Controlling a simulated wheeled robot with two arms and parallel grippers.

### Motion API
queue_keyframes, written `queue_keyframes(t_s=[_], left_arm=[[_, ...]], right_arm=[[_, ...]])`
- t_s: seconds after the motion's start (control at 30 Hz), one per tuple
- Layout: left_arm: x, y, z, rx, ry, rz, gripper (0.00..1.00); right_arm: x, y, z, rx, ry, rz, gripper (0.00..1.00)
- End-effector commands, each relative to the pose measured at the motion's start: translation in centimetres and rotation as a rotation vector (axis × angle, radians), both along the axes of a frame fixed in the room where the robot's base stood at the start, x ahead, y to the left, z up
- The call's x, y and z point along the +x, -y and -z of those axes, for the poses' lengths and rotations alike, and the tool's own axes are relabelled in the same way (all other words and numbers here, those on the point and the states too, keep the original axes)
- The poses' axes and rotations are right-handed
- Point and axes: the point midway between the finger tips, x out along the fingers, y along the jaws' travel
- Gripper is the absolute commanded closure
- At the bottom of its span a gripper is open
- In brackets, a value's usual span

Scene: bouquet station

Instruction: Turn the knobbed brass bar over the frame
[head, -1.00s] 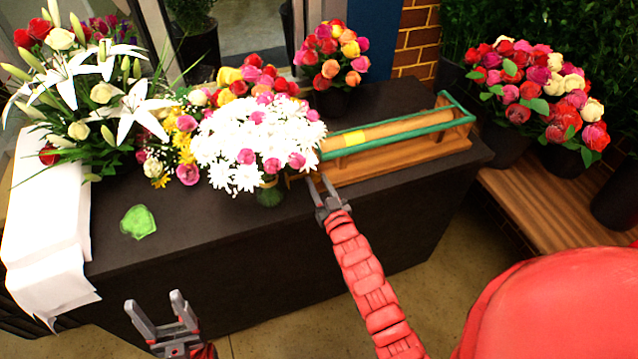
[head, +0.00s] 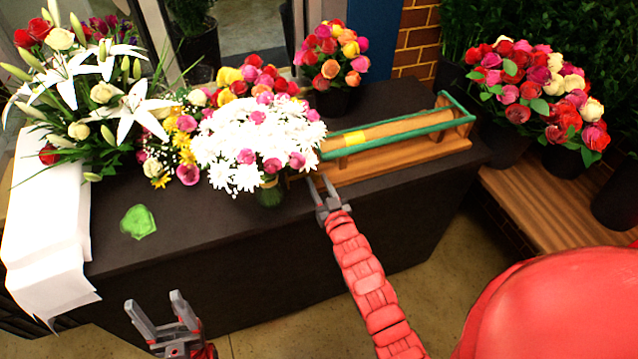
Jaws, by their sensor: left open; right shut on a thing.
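A wooden frame (head: 400,163) lies along the back right of the dark table, holding a pale roll (head: 395,127) with a yellow band. A bar that looks green (head: 415,130), not brass, runs along the frame's front and turns back at the right end. Its left end is hidden by white flowers, and I cannot make out a knob. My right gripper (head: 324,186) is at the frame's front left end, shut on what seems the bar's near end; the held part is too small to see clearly. My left gripper (head: 154,310) is open and empty, in front of the table.
A white and pink bouquet (head: 240,140) stands close to the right gripper's left. More flowers, a lily arrangement (head: 85,85) and white paper (head: 45,230) fill the table's left. A green piece (head: 138,222) lies at front left. The front middle tabletop (head: 205,215) is clear.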

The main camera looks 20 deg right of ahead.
Motion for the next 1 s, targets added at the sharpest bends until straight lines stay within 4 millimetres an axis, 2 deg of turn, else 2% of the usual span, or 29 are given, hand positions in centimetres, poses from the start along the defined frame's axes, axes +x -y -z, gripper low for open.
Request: queue_keyframes(t_s=[0.33, 0.57, 1.0], left_arm=[[0.0, 0.0, 0.1, 0.0, 0.0, 0.0, 0.34], [0.0, 0.0, 0.9, 0.0, 0.0, 0.0, 0.34], [0.0, 0.0, 4.7, 0.0, 0.0, 0.0, 0.34]], right_arm=[[0.0, 0.0, 0.0, 0.008, 0.0, 0.0, 1.0], [0.0, 0.0, 0.2, 0.083, -0.002, 0.0, 1.0], [0.0, 0.1, 0.6, 0.452, -0.015, 0.001, 1.0]])
